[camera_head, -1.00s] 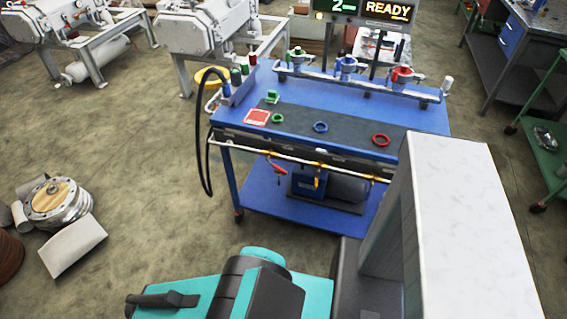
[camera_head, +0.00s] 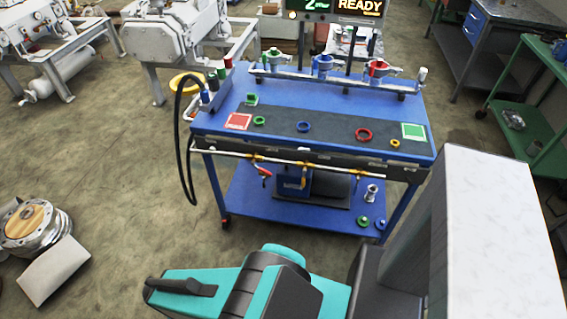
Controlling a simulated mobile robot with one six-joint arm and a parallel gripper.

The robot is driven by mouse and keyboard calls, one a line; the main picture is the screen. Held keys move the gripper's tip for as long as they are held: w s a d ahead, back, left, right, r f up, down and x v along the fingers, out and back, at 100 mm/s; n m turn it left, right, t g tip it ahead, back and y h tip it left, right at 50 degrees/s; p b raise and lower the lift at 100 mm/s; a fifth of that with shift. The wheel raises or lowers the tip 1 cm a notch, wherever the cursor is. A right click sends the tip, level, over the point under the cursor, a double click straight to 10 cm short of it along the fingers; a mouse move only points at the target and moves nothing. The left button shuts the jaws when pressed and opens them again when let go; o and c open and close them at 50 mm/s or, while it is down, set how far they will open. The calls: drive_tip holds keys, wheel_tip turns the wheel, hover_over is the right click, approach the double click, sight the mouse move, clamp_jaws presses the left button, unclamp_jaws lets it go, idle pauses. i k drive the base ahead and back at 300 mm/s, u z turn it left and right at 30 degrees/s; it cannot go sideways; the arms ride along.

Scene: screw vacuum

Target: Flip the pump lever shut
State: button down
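A blue cart (camera_head: 212,122) stands in front of me. A pale pipe (camera_head: 222,152) runs along its front edge with several brass valves. A red lever (camera_head: 263,170) hangs at an angle below the left valve. A yellow lever (camera_head: 303,173) hangs by the middle valve. Another small red part (camera_head: 359,174) shows at the right valve. Which of these is the pump lever I cannot tell. A blue pump (camera_head: 293,182) with a dark motor sits on the lower shelf, partly hidden by the pipe. My teal arm is at the bottom; my gripper is not clearly seen.
Coloured rings, a red pad (camera_head: 238,121) and a green pad (camera_head: 413,131) lie on the cart top. A black hose (camera_head: 180,140) loops down its left side. A metal drum (camera_head: 35,225) stands at far left. Floor left of the cart is clear.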

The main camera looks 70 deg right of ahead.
sight(262, 169)
drive_tip(key=z, duration=0.85)
drive_tip(key=i, duration=0.6)
drive_tip(key=k, duration=0.6)
drive_tip(key=u, duration=0.1)
